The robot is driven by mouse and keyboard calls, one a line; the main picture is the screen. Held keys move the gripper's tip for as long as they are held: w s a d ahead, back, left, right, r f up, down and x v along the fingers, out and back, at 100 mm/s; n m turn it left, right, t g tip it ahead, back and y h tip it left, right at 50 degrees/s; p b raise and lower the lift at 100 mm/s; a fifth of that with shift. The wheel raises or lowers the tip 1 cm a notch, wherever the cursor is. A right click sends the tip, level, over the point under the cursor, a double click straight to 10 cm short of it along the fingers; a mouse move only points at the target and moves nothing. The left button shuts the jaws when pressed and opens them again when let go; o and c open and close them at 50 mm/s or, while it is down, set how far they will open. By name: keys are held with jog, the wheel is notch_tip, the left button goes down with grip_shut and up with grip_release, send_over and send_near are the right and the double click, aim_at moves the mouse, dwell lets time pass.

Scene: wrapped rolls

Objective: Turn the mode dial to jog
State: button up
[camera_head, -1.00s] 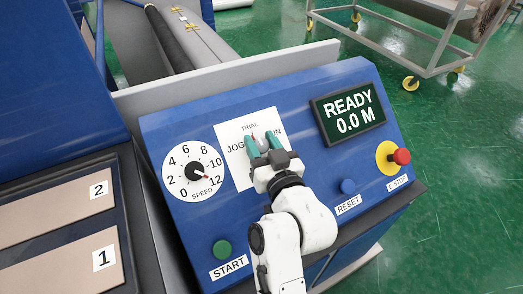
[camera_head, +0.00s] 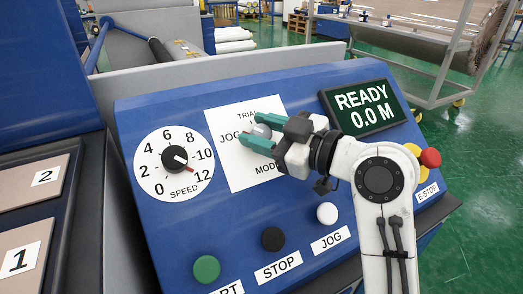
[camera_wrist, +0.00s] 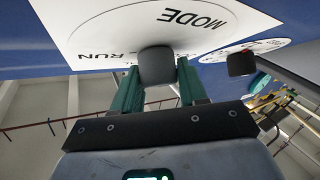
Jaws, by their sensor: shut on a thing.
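The mode dial (camera_head: 262,130) is a grey knob on a white card (camera_head: 243,178) on the blue sloping panel. The card reads TRIAL at the top, JOG at the left and MODE below. My gripper (camera_head: 251,128) reaches in from the right, its teal fingers on either side of the knob, shut on it. In the wrist view the knob (camera_wrist: 157,68) sits between the fingertips (camera_wrist: 157,80), with RUN and MODE printed nearby. The RUN label is hidden in the head view. I cannot tell where the dial's pointer stands.
The speed dial (camera_head: 175,158) is left of the card. Green, black STOP (camera_head: 272,239) and white JOG (camera_head: 327,213) buttons lie below. A READY 0.0 M display (camera_head: 363,106) and a red emergency stop (camera_head: 430,157) are at the right. My arm covers part of the panel's right side.

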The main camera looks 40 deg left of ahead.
jog(key=shift+f+n+g+h+b, duration=0.1)
jog(key=shift+n+g+h+b, duration=1)
jog(key=shift+n+g, duration=1.05)
jog(key=shift+n+t, duration=0.25)
jog(key=shift+n, duration=0.3)
jog(key=o, duration=1)
jog(key=shift+c, duration=0.2)
jog(key=shift+d, duration=0.15)
jog(key=p+v, duration=0.2)
jog(key=v, duration=0.8)
jog(key=shift+d+r, duration=0.2)
jog(key=shift+d, duration=0.05)
jog(key=shift+w, duration=0.2)
